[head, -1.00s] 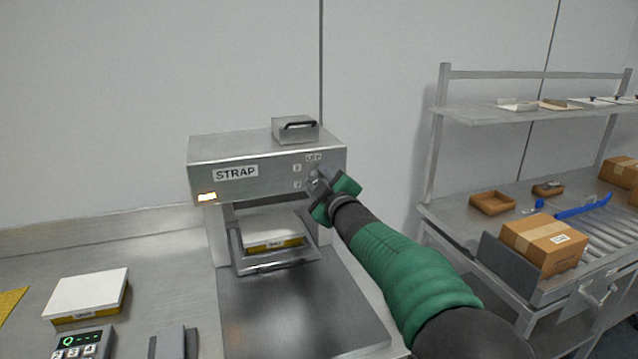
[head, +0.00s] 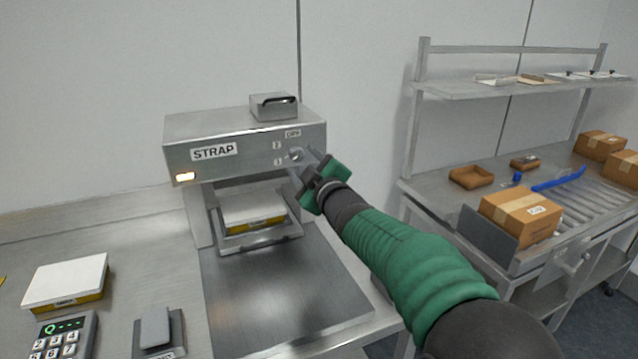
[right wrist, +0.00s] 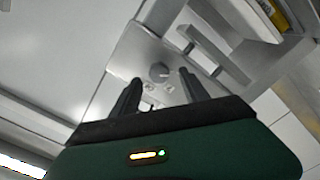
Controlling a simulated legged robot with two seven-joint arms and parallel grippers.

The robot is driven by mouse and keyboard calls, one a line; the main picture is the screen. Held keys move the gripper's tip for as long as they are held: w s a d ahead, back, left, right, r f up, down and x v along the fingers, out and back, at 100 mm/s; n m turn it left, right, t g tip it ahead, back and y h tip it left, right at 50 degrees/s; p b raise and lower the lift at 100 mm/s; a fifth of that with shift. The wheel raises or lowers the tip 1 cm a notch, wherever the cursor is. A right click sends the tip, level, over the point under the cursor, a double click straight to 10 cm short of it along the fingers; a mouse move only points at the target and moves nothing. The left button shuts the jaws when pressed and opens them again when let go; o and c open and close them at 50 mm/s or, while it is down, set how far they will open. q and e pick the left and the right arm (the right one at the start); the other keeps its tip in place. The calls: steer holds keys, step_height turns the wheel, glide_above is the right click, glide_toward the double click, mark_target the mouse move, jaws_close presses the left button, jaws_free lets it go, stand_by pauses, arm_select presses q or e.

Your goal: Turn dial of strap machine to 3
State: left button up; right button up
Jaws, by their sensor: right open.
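The strap machine (head: 240,165) is a grey metal box marked STRAP, with a lit amber lamp at its left. Its small round grey dial (head: 296,155) is on the right of the front face, near an OFF label and small number labels to its left. I cannot tell the dial's setting. My right gripper (head: 303,164) is open just in front of the dial, slightly below and right. In the right wrist view the dial (right wrist: 158,72) shows between the two open fingers (right wrist: 160,92), apart from both. My left gripper is not in view.
A white-topped box (head: 255,211) sits in the machine's opening. Another box (head: 65,278), a keypad (head: 64,338) and a small stand (head: 158,333) are on the bench at left. At right, a roller bench holds cartons (head: 520,215). The plate before the machine is clear.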

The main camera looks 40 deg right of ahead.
steer(key=v, duration=1.2)
steer(key=shift+s, duration=0.35)
steer(key=shift+a+f, duration=0.1)
